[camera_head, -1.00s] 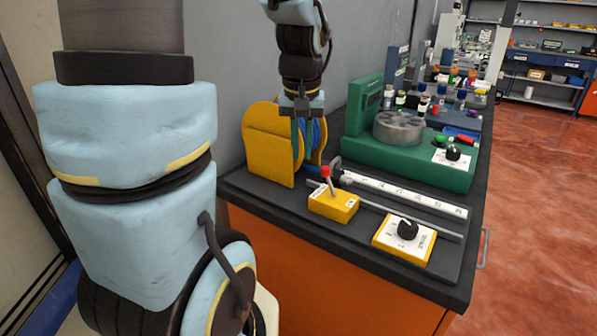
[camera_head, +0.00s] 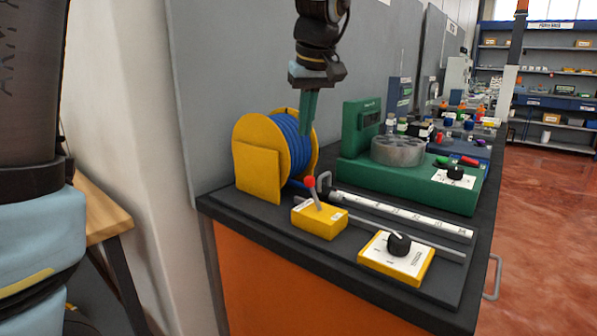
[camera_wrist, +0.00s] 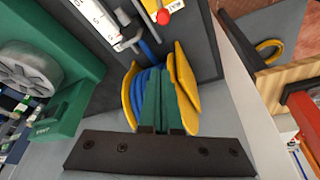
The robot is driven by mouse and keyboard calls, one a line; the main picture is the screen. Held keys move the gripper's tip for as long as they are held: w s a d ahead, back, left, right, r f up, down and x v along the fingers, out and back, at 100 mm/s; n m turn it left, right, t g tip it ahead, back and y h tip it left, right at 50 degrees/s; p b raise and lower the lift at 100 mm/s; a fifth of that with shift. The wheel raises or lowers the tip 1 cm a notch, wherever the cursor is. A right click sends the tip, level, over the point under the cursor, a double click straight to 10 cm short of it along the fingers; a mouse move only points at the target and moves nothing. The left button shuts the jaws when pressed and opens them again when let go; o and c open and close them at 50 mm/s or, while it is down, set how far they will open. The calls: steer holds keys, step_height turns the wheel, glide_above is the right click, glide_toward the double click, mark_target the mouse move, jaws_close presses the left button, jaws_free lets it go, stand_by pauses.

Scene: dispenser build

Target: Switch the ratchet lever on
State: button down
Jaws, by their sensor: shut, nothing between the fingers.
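The lever is a thin grey stick with a red knob (camera_head: 310,182), standing on a small yellow box (camera_head: 320,218) near the front of the bench. It tilts to the left in the head view. Its red knob also shows at the top of the wrist view (camera_wrist: 163,17). My gripper (camera_head: 307,132) has green fingers, points down, and is shut and empty. It is above and behind the lever, by the upper right of the blue-wound yellow spool (camera_head: 258,160). In the wrist view the fingers (camera_wrist: 158,78) overlap the spool; contact cannot be told.
A white ruled bar (camera_head: 400,213) and a grey rod lie right of the lever. A yellow dial box (camera_head: 396,260) stands at the front. A green machine (camera_head: 420,180) with a grey rotor is behind. A grey wall (camera_head: 215,90) rises behind the spool.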

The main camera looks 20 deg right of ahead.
mark_target(314, 194)
steer(key=shift+f, duration=0.1)
steer(key=x, duration=1)
steer(key=shift+p, duration=0.35)
steer(key=shift+s+a+p, duration=0.15)
steer(key=shift+s+p, duration=0.15)
steer(key=shift+s, duration=1.75)
steer(key=shift+s+b, duration=0.1)
steer(key=shift+b, duration=0.2)
steer(key=shift+s+t+b, duration=0.15)
steer(key=shift+t+b, duration=0.15)
